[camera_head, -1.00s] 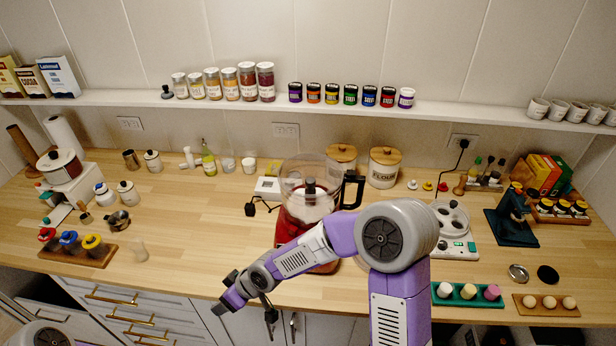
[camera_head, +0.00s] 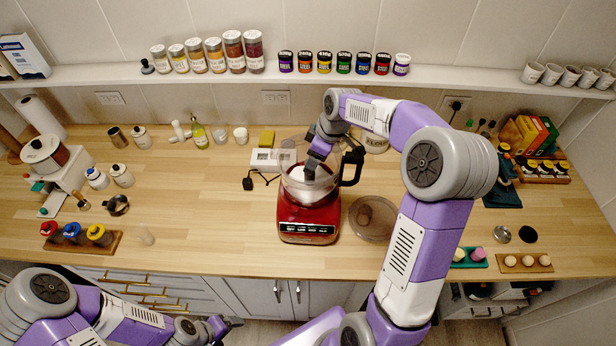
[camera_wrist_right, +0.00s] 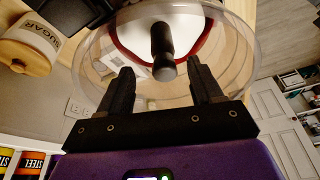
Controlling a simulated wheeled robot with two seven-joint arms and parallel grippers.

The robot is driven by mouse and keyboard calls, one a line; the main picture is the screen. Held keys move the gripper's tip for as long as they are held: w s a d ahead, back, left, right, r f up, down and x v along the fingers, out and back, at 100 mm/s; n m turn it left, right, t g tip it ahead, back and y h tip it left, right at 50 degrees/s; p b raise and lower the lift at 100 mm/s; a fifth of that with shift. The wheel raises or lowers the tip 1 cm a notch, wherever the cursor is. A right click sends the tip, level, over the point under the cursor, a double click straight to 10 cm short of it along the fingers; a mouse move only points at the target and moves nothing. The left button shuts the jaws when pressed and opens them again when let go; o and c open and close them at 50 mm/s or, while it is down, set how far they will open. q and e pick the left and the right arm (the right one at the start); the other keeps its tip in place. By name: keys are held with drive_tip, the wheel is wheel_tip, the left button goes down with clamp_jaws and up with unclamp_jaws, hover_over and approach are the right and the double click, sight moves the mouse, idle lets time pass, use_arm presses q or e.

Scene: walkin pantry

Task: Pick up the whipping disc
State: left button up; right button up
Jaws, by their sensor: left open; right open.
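The whipping disc, a white disc with a black stem, sits inside the clear bowl of the red food processor (camera_head: 308,222). In the right wrist view its black stem (camera_wrist_right: 162,48) rises between my fingers, with the white disc (camera_wrist_right: 195,25) beyond. My right gripper (camera_head: 315,162) is over the bowl, open; in its wrist view the two fingers (camera_wrist_right: 160,74) are on either side of the stem's end, apart from it. The gripper partly hides the disc in the head view. My left gripper (camera_head: 223,326) is open and empty, low in front of the counter.
A clear round lid (camera_head: 372,218) lies on the counter right of the processor. The black bowl handle (camera_head: 352,165) is close to my right arm. A white scale (camera_head: 272,160) stands behind left.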

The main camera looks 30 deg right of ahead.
drive_tip(key=x, duration=0.4)
drive_tip(key=shift+a+f+p, duration=0.25)
drive_tip(key=shift+a+p, duration=0.1)
drive_tip(key=shift+p, duration=0.05)
drive_tip(key=shift+w+f, duration=0.15)
drive_tip(key=shift+f, duration=0.2)
clamp_jaws()
